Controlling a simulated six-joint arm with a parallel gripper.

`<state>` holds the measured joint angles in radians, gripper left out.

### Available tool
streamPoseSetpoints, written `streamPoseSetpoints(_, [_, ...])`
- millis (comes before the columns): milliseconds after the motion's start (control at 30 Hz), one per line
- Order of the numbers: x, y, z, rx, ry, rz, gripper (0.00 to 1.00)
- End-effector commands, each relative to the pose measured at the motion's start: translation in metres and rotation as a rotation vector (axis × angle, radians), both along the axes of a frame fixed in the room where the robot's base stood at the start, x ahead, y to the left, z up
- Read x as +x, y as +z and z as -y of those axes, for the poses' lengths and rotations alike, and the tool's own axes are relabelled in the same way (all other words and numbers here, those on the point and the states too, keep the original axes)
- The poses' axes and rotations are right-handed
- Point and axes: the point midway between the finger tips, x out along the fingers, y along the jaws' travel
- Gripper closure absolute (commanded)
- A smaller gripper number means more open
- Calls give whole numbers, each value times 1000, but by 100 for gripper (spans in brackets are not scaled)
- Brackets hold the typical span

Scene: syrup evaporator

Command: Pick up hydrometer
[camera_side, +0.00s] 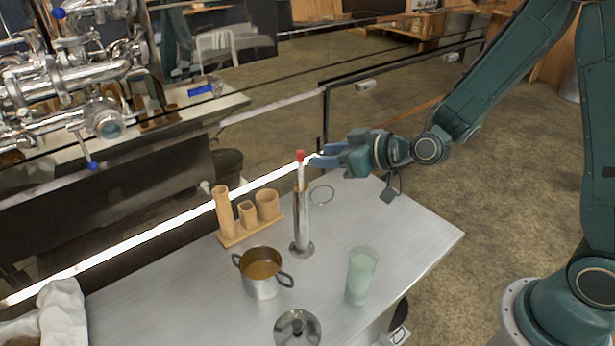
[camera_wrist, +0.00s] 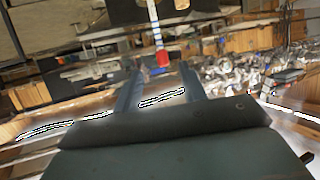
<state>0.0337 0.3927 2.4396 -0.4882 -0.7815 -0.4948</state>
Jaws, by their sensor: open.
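The hydrometer (camera_side: 300,172) has a red top and a pale stem. It stands upright in a tall metal cylinder (camera_side: 302,222) on the table. In the wrist view the hydrometer (camera_wrist: 154,26) shows at the top centre, its red tip pointing down in the picture. My gripper (camera_side: 312,160) reaches in from the right at the height of the red top. In the wrist view my gripper (camera_wrist: 160,68) has its two blue fingers apart, with the red tip in line with the gap between them. In the side view I cannot tell whether the fingers touch the hydrometer.
A metal pot (camera_side: 262,280) of amber liquid, a glass of pale green liquid (camera_side: 361,276) and a lid (camera_side: 298,328) stand nearer the front. A wooden holder (camera_side: 247,218) stands left of the cylinder. A thin ring (camera_side: 322,194) lies behind. The right of the table (camera_side: 420,235) is clear.

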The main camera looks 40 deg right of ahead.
Motion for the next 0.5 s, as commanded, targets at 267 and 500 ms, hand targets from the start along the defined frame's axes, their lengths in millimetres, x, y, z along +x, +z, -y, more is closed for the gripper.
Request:
streamPoseSetpoints(267, [29, -13, -11, 0, 2, 0, 59])
streamPoseSetpoints(500, [34, -15, -12, 0, 0, 0, 59])
